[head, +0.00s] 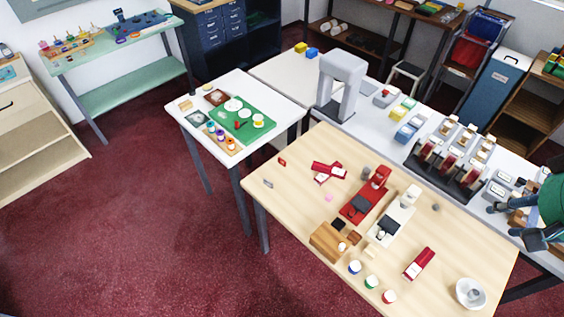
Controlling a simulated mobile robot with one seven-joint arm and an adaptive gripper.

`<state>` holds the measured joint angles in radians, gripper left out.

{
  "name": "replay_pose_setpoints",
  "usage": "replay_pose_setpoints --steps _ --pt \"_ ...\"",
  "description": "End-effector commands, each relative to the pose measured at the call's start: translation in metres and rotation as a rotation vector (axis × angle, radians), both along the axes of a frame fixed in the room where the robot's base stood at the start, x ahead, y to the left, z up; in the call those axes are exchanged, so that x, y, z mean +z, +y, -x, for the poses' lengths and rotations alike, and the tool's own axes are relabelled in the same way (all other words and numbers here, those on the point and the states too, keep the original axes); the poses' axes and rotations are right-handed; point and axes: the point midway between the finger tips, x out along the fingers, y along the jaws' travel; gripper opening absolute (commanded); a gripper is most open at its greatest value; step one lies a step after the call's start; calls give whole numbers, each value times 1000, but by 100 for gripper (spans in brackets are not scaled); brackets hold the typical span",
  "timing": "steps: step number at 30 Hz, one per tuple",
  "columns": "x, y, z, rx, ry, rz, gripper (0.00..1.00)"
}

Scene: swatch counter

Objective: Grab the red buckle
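A small red piece (282,161), which looks like the red buckle, lies near the far left edge of the wooden table (300,205). It is too small to make out its shape. My gripper (506,221) is at the right edge of the head view, near the table's right side and far from the red piece. Its two dark fingers look spread apart, with nothing visible held between them. Part of my arm is cut off by the picture edge.
A small grey piece (268,183) lies near the red one. Red swatches (328,171), a red device (367,197), a white device (392,222), a wooden block (326,242), a red stapler-like item (419,264) and a white bowl (471,293) stand on the table. Its front left is clear.

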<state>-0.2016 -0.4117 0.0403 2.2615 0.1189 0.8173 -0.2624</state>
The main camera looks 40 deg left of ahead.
Motion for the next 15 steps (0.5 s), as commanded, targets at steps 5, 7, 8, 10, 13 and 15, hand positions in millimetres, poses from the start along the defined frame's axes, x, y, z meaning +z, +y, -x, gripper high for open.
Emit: replay_pose_setpoints --steps 5,7,8,10,13,15 --pt "-5 45 -37 114 14 3 38" --pt "-8 63 -50 157 16 4 38" --pt "-10 71 -55 176 18 4 38" --pt "-14 90 -68 219 21 6 38" --pt "-21 118 -84 280 25 7 38" --pt "-27 138 -95 323 26 8 38"
